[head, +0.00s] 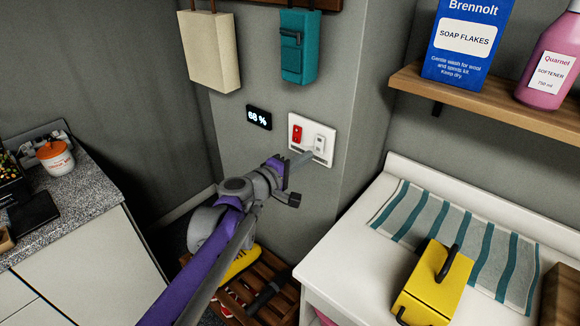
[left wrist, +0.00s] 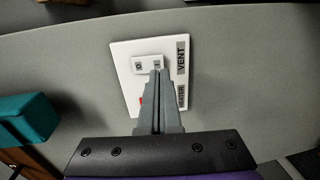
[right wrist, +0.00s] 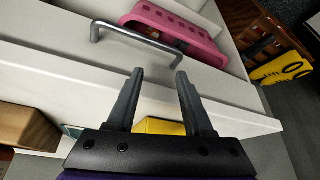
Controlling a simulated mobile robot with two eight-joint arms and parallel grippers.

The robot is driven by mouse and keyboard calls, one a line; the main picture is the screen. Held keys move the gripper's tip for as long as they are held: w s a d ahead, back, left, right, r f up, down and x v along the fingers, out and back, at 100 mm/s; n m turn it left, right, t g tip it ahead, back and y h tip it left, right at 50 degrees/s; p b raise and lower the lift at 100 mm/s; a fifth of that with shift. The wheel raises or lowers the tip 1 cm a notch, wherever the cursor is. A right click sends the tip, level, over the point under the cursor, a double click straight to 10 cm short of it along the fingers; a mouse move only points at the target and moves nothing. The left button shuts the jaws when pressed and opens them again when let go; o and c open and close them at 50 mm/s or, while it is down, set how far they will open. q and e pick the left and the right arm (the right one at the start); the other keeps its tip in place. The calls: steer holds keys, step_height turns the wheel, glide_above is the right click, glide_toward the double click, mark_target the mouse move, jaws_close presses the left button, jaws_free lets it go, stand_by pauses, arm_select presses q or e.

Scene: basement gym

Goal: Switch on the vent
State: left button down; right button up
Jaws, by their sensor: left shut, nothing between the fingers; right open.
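A white switch plate (head: 329,127) is on the grey wall, with a red switch (head: 297,133) at left and a white rocker (head: 320,141) at right. In the left wrist view the plate (left wrist: 125,60) has a VENT label (left wrist: 182,54) beside the white rocker (left wrist: 140,66), which bears two marks. My left gripper (head: 309,155) is shut and empty; its tips (left wrist: 158,74) are at the rocker's right-hand mark, seemingly touching or very close. The fingers hide most of the red switch there. My right gripper (right wrist: 160,74) is open and empty.
A small display (head: 259,117) reading 68 % is left of the plate. A cream case (head: 210,50) and a teal case (head: 299,45) hang above. A white counter (head: 345,235) with a yellow box (head: 432,285) stands at right. My right gripper is near a metal handle (right wrist: 135,37).

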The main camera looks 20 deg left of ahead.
mark_target(317, 151)
arm_select(q)
steer(key=shift+x, duration=1.45)
steer(key=shift+w, duration=0.2)
arm_select(e)
steer(key=shift+r, duration=0.2)
arm_select(q)
steer(key=shift+s+f, duration=0.1)
